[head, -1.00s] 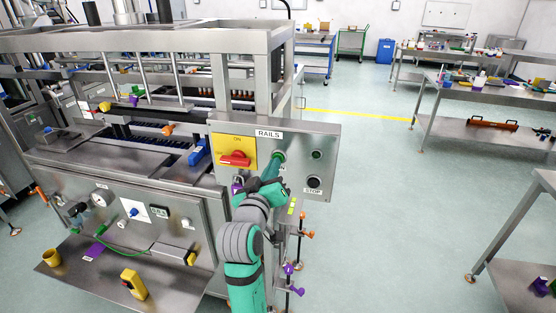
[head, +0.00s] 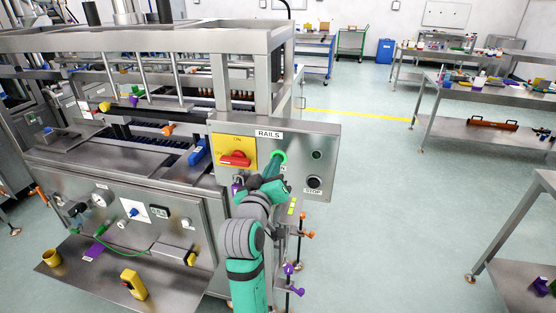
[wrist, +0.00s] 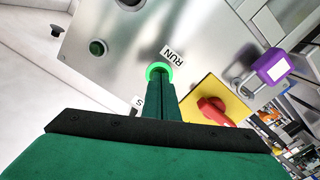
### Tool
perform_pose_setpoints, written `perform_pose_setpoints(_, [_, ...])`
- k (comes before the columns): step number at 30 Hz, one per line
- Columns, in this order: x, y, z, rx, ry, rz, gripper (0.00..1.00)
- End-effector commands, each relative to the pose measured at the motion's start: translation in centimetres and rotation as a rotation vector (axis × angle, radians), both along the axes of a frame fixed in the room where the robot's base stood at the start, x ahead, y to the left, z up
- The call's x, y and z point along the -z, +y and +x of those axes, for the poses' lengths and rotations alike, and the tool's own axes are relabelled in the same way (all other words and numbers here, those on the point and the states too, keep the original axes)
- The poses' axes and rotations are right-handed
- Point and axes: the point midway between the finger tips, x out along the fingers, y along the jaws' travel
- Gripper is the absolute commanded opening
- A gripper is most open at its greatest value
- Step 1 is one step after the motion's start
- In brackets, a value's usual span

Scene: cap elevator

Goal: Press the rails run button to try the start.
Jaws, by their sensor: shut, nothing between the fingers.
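The RAILS panel (head: 328,145) is a grey metal box on the machine's front corner. Its run button (head: 280,156) shows a bright green lit ring, partly hidden by my fingers. In the wrist view the lit green ring (wrist: 152,71) sits beside the RUN label (wrist: 173,57). My gripper (head: 276,162) is shut and empty, its fingertips at the button face. The wrist view shows the closed green fingers (wrist: 160,80) overlapping the ring's lower part and apparently touching the button.
A red rotary switch on a yellow plate (head: 236,152) is left of the button. A black STOP button (head: 314,182) and a small dark green lamp (head: 317,155) are to the right. A purple padlock (wrist: 272,65) hangs near the switch. Open floor (head: 370,200) lies right of the panel.

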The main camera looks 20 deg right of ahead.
Motion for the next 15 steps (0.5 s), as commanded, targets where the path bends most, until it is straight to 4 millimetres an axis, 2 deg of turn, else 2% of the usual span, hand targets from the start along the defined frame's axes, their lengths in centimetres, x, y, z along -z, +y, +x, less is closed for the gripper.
perform_pose_setpoints(8, [0.0,0.1,-0.1,0.0,0.0,0.0,0.0])
perform_pose_setpoints(15, [-0.1,0.9,-1.3,0.0,-0.001,-0.001,0.0])
